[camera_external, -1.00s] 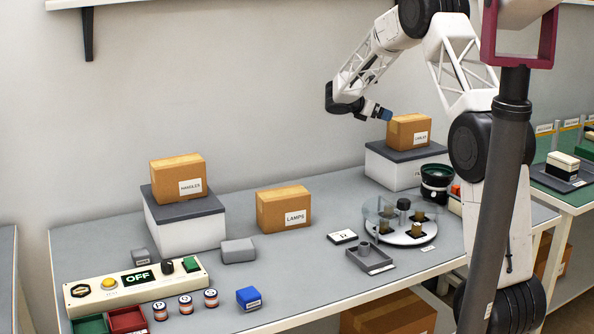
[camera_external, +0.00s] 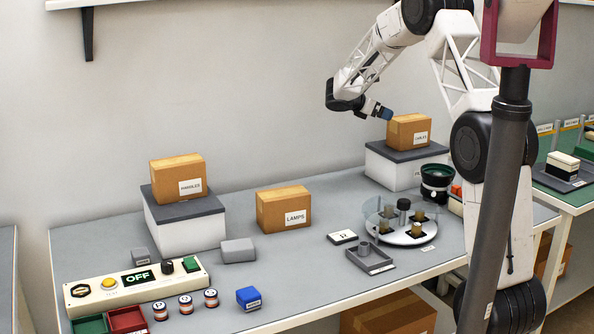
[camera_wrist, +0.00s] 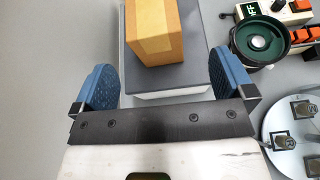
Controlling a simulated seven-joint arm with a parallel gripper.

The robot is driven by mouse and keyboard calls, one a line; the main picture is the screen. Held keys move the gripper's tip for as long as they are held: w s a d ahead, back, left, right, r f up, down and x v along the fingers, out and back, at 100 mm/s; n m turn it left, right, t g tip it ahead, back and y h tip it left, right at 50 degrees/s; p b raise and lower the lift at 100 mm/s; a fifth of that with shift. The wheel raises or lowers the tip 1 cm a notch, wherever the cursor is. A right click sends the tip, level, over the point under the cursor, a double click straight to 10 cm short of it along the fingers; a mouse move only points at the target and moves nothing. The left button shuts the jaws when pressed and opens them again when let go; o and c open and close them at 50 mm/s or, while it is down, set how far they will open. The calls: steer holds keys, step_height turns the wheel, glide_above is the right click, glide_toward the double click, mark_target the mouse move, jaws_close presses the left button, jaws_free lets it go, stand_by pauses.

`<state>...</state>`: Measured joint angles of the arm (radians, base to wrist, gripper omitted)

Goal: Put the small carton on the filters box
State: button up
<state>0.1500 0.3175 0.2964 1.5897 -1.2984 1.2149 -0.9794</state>
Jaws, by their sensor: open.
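A small brown carton with a white label, apparently "CABLES" (camera_external: 408,132), sits upright on the dark grey top of a white box (camera_external: 388,170) at the back right. The white box's label is mostly hidden by my arm, so I cannot read it fully. My gripper (camera_external: 386,114) is open at the upper left of this carton. In the wrist view, the carton (camera_wrist: 155,30) stands ahead of and between the spread blue fingers (camera_wrist: 162,72), with gaps on both sides. Other brown cartons read "HANDLES" (camera_external: 178,178) and "LAMPS" (camera_external: 284,209).
The HANDLES carton stands on another white box (camera_external: 185,226); the LAMPS carton is on the bench. A black bowl feeder (camera_external: 437,180) and a round turntable (camera_external: 408,232) stand near the right white box. A control panel (camera_external: 135,285) is front left. Bench between LAMPS and the right white box is clear.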

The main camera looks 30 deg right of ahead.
steer(key=s+a+r+m+y, duration=0.25)
steer(key=s+a, duration=0.25)
steer(key=s, duration=0.4)
steer(key=s+a+r+m+y, duration=0.2)
steer(key=s+a+r+m, duration=0.15)
steer(key=s, duration=0.55)
steer(key=s+a+r+m+y, duration=0.25)
steer(key=s+a, duration=0.35)
steer(key=s, duration=0.3)
steer(key=s+a+f+m+t+y, duration=0.1)
steer(key=s+a+m+y, duration=0.1)
steer(key=s, duration=0.8)
steer(key=s+a+f+m+y, duration=0.1)
steer(key=s+a+m+y, duration=0.1)
steer(key=s+a+m, duration=0.2)
steer(key=s+a+f+m+t+y, duration=0.1)
steer(key=s+a+m+y, duration=0.1)
steer(key=s+a, duration=0.6)
steer(key=s+m, duration=0.1)
steer(key=s, duration=0.6)
steer(key=shift+s+a+f+t, duration=0.15)
steer(key=shift+s+f+t, duration=0.15)
steer(key=shift+s+f, duration=0.05)
